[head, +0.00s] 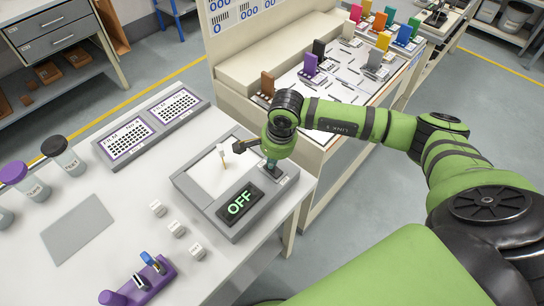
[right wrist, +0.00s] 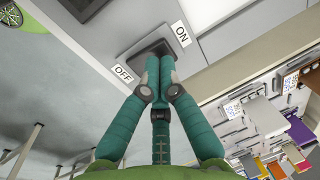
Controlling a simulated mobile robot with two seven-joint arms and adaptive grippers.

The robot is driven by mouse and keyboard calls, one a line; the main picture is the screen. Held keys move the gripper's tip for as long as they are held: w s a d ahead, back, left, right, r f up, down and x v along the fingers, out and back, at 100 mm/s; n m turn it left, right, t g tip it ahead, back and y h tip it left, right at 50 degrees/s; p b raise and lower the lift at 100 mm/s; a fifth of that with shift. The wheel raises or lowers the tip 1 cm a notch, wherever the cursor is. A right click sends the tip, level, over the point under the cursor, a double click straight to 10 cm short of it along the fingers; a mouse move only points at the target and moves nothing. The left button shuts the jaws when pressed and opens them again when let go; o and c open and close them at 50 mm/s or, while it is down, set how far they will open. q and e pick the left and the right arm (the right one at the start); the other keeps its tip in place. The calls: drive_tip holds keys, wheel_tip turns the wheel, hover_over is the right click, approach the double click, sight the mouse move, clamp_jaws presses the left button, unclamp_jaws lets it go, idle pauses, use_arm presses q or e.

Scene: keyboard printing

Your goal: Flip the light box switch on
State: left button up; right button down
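The light box (head: 205,205) is a grey box with a white top panel on the white table in the head view. Its dark display (head: 240,204) reads OFF in green letters. The dark switch (right wrist: 150,48) sits between an ON label (right wrist: 181,33) and an OFF label (right wrist: 123,74) in the right wrist view. My right gripper (right wrist: 159,62) has its teal fingers together, with nothing visible between them. The tips overlap the switch; I cannot tell whether they touch it. In the head view the right gripper (head: 271,164) points down at the box's right side. My left gripper is not in view.
Several small white cubes (head: 176,229) stand left of the box. A purple holder (head: 140,283) is at the front, a keyboard-like tray (head: 150,124) behind, and lidded jars (head: 62,152) at the left. A second bench (head: 330,145) stands close behind my right arm.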

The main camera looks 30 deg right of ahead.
drive_tip(key=shift+f, duration=0.35)
drive_tip(key=b, duration=0.1)
drive_tip(key=f+g+b, duration=0.1)
drive_tip(key=shift+w+a+f+b, duration=0.15)
drive_tip(key=shift+w+f+b, duration=0.05)
drive_tip(key=shift+w+b, duration=0.15)
drive_tip(key=shift+s+r, duration=0.15)
drive_tip(key=shift+r, duration=0.15)
drive_tip(key=shift+f, duration=0.1)
drive_tip(key=shift+s, duration=0.1)
drive_tip(key=shift+s+f+p, duration=0.1)
drive_tip(key=shift+s+p, duration=0.2)
drive_tip(key=shift+s+d, duration=0.25)
drive_tip(key=shift+s, duration=0.25)
